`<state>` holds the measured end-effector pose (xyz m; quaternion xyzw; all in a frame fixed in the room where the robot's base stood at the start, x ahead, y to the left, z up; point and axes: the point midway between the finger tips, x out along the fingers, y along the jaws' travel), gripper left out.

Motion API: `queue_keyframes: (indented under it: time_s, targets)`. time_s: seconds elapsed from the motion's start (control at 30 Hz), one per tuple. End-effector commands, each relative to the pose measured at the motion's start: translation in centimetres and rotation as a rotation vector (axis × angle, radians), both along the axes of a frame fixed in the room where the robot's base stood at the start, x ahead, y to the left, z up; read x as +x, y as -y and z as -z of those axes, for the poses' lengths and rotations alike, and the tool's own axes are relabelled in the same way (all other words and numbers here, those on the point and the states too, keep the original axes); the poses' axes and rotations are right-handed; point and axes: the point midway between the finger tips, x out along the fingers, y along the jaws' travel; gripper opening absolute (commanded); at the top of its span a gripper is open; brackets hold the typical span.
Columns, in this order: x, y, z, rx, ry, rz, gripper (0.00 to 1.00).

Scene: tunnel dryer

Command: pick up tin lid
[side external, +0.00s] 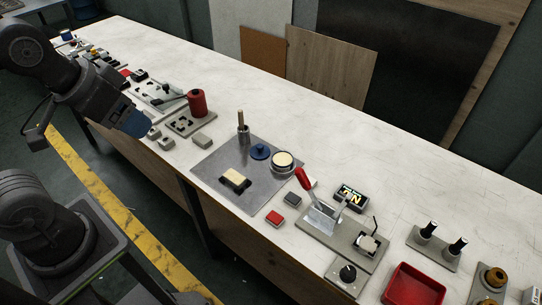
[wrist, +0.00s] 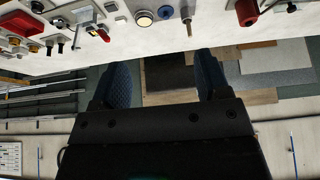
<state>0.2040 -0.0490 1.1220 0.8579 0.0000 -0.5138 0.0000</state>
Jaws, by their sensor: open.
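The tin lid (side external: 260,152) is a small blue disc with a knob on top. It lies flat on a grey metal plate (side external: 220,182) on the bench, beside a round open tin (side external: 282,161) with cream-coloured contents. In the wrist view the lid (wrist: 165,13) is at the top edge, next to the tin (wrist: 144,18). My gripper (side external: 132,124), with blue fingers, is at the bench's front edge, left of the plate and well away from the lid. In the wrist view the fingers (wrist: 162,75) are apart with nothing between them.
A red cylinder (side external: 197,102) stands left. A red-handled clamp (side external: 304,181) and red tray (side external: 413,286) are right. The rear bench is clear.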

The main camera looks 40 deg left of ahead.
Motion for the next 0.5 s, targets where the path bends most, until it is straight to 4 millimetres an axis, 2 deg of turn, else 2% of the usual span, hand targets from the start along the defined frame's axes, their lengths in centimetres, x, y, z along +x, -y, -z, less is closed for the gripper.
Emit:
queue_keyframes:
  time_s: [0.03, 0.2, 0.5]
  targets:
    - [0.0, 0.0, 0.0, 0.0, 0.0, 0.0, 0.74]
    - [0.0, 0.0, 0.0, 0.0, 0.0, 0.0, 0.91]
    - [0.49, 0.0, -0.22, -0.009, -0.007, -0.018, 0.91]
